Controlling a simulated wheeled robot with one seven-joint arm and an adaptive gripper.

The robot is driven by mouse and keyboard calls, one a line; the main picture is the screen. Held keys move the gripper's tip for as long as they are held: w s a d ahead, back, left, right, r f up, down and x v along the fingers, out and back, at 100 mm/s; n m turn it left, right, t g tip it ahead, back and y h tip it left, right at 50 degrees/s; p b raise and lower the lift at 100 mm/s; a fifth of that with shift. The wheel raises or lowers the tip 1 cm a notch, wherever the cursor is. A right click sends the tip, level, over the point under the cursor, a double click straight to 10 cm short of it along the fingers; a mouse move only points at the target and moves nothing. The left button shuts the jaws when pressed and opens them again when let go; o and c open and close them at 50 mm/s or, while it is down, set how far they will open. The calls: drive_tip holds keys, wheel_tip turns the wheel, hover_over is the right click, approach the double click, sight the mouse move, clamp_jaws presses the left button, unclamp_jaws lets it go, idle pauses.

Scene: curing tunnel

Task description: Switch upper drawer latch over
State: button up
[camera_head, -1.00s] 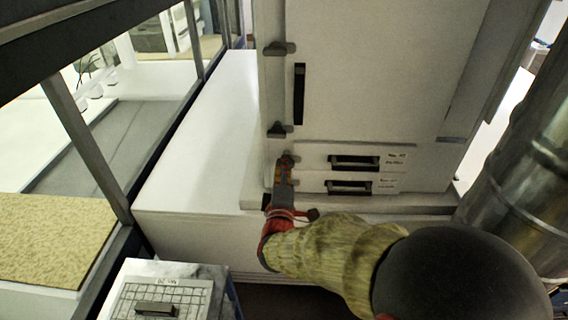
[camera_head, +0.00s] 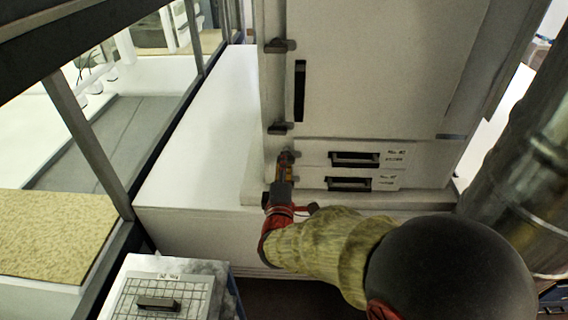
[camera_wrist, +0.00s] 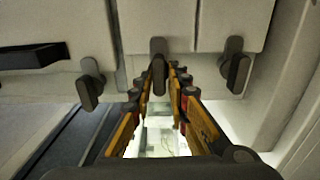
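The upper drawer (camera_head: 315,155) is the upper of two shallow drawers under a large door in a pale cabinet. Its dark latch (camera_head: 287,156) sits at the drawer's left end. In the wrist view this latch (camera_wrist: 158,66) is the middle of three dark latches. My gripper (camera_head: 285,168) is at the latch, its orange fingers partly covering it. In the wrist view my gripper (camera_wrist: 159,82) is open, with one fingertip on each side of the middle latch. I cannot tell whether either finger touches it.
The lower drawer latch (camera_wrist: 234,66) and the door's lower latch (camera_wrist: 90,84) flank the fingers closely. Drawer handles (camera_head: 354,159) lie to the right. A metal duct (camera_head: 520,190) stands at right. A gridded box (camera_head: 190,290) stands at lower left.

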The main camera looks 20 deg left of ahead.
drive_tip(key=shift+o, duration=1.4)
drive_tip(key=v, duration=1.2)
